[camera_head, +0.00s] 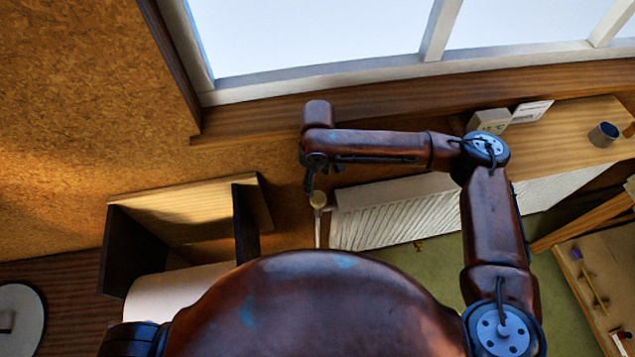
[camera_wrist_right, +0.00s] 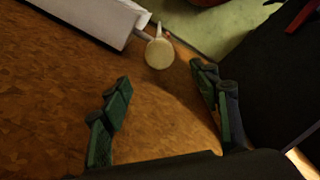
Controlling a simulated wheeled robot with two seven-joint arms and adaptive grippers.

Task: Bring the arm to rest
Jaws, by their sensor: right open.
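My right arm reaches up from the lower right of the head view and bends left across the radiator. My right gripper (camera_head: 322,182) hangs at its end, near the cork wall and above a round valve knob (camera_head: 318,200). In the right wrist view the two green-padded fingers of my right gripper (camera_wrist_right: 160,115) stand wide apart with nothing between them. The pale knob (camera_wrist_right: 159,53) shows beyond the fingertips, apart from them. My left gripper does not show in either view.
A white radiator (camera_head: 400,215) is beside the knob, under a wooden sill with a window (camera_head: 320,35) above. A wooden shelf (camera_head: 565,135) at right bears small boxes (camera_head: 490,120) and a grey cup (camera_head: 604,134). A dark-sided wooden box (camera_head: 247,215) stands left of the gripper.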

